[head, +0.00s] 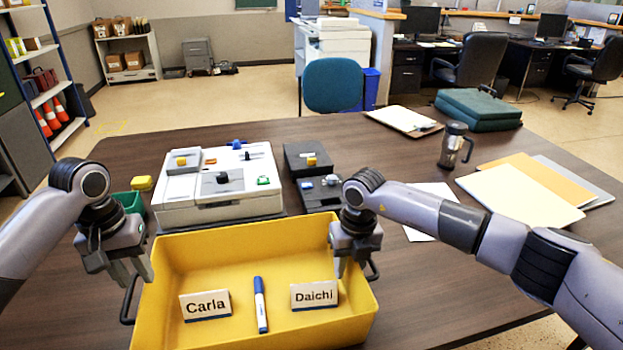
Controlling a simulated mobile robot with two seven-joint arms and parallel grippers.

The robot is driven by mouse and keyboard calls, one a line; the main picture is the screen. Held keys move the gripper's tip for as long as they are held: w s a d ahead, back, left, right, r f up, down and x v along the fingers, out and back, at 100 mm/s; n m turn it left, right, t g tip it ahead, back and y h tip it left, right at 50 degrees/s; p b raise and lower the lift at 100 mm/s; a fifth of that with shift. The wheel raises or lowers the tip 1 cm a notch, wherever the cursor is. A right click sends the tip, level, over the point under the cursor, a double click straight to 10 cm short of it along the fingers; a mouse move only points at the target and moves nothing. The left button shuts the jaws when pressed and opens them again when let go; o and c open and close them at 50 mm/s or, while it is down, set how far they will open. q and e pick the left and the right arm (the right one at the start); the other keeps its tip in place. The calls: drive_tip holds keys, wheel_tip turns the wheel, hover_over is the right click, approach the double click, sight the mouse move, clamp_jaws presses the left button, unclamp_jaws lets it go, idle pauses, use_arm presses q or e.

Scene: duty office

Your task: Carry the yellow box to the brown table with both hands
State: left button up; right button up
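The yellow box (257,243) is an open tray with black handles on its left and right sides. It is at the near side of the brown table (480,268); its underside is hidden, so I cannot tell whether it rests there. Inside are a "Carla" sign (205,305), a "Daichi" sign (314,294) and a blue-and-white marker (260,304). My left gripper (131,272) is at the left handle, its fingers visibly apart. My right gripper (352,266) is at the right wall and handle; one finger shows inside the rim, the other is mostly hidden.
A white device (215,205) and a black device (318,190) stand just behind the box. A green container (128,201), a tumbler (453,145), folders (525,192), a clipboard (404,121) and a green case (478,110) are also on the table. The table's right front is clear.

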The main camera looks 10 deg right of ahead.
wheel_tip(320, 180, up, 12)
drive_tip(key=shift+d, duration=0.4)
idle(0.4)
